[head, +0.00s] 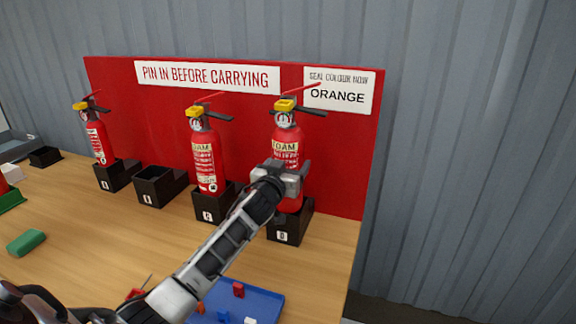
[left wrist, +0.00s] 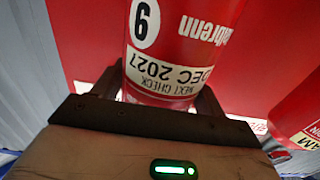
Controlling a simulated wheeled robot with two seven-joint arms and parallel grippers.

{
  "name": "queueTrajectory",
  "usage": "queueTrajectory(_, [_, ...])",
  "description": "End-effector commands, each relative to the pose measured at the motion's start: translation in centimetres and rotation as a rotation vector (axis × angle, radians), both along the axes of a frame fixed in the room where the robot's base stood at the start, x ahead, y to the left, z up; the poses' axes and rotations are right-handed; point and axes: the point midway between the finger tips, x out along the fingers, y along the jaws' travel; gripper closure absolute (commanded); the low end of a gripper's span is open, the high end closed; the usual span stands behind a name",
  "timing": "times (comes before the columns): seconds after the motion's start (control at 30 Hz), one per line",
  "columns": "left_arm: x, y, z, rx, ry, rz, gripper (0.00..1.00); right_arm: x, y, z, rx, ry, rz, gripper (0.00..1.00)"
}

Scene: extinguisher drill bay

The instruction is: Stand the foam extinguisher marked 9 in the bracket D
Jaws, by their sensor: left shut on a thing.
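The foam extinguisher marked 9 (head: 286,150) is upright at the right end of the red board, with its yellow pin tag and red handle on top. Its black 9 and "DEC 2027" label show in the left wrist view (left wrist: 163,65). My left gripper (head: 283,174) is shut around its body. Its base is at the rightmost black bracket (head: 290,228), and the lower end looks to be inside the bracket, partly hidden by its front. That bracket's small white letter looks like D, but is too small to be sure. My right gripper is not in view.
Other extinguishers stand in a middle bracket (head: 208,208) and a far-left bracket (head: 112,178); an open bracket (head: 160,188) between them is empty. A blue tray (head: 265,300) with small parts lies in front. A green block (head: 26,242) lies left. The table ends just right of the rightmost bracket.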

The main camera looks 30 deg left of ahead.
Motion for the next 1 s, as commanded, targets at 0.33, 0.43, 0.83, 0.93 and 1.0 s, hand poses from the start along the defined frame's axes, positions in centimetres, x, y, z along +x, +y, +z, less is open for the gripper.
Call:
queueTrajectory(0.33, [0.1, 0.0, 0.8, 0.004, -0.021, -0.003, 0.73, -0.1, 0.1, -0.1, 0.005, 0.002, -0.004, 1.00])
queueTrajectory(0.43, [0.1, 0.0, 0.6, 0.004, -0.021, -0.004, 0.73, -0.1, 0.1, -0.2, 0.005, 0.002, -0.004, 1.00])
queueTrajectory(0.83, [0.1, 0.0, -0.3, 0.005, -0.020, -0.003, 0.73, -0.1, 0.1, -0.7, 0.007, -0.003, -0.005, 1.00])
queueTrajectory(0.93, [0.1, 0.0, -0.6, 0.005, -0.020, -0.003, 0.73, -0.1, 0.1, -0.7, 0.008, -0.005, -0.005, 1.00])
queueTrajectory(1.0, [0.1, 0.0, -0.7, 0.005, -0.020, -0.003, 0.73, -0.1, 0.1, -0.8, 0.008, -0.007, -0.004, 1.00])
